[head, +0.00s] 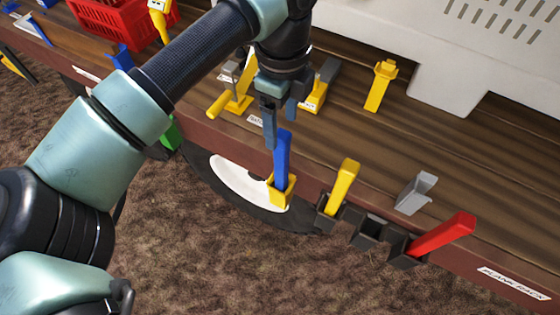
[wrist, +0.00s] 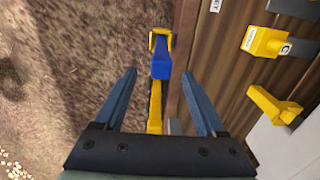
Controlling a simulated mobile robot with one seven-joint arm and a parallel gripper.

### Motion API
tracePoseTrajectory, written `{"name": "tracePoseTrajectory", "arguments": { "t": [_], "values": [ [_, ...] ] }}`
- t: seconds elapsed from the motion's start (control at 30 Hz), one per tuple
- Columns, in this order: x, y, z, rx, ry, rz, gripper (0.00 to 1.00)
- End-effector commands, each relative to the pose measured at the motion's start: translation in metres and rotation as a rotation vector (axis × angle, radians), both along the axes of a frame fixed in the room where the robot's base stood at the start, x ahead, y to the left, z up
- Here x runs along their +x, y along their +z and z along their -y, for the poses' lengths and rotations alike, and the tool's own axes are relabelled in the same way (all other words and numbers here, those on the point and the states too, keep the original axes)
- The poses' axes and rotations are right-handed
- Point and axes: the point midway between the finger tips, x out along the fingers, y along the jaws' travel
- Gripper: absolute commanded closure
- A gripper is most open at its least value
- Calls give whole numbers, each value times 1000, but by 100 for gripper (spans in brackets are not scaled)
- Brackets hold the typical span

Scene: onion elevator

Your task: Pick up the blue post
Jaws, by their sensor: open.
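The blue post (head: 283,152) stands upright in a yellow socket (head: 282,192) on the side edge of the wooden deck. In the wrist view the blue post (wrist: 161,66) shows between the two finger lines, close to fingertip level, with its yellow socket (wrist: 160,38) beyond it. My gripper (head: 280,132) is open, its fingers pointing down around the top of the post. In the wrist view my gripper (wrist: 159,72) has a finger on each side with gaps visible. Contact with the post cannot be seen.
A yellow post (head: 344,178) and a red post (head: 444,236) stand in dark sockets along the edge. An empty dark socket (head: 368,232) lies between them. A grey bracket (head: 416,193) and yellow pieces (head: 381,85) are on the deck (head: 480,160). A red crate (head: 112,22) sits upper left.

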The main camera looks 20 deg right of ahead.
Motion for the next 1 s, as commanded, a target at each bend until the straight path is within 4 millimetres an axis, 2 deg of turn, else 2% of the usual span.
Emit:
{"name": "tracePoseTrajectory", "arguments": {
  "t": [0.2, 0.3, 0.53, 0.8, 1.0],
  "values": [
    [-1, -39, 1, -4, 0, -5, 28],
    [-1, -51, 1, -5, -3, -3, 28],
    [-1, -67, 1, -5, -2, -5, 28],
    [1, -105, 1, -5, -4, -4, 28],
    [1, -110, 1, -6, -5, 0, 28]
  ]
}}
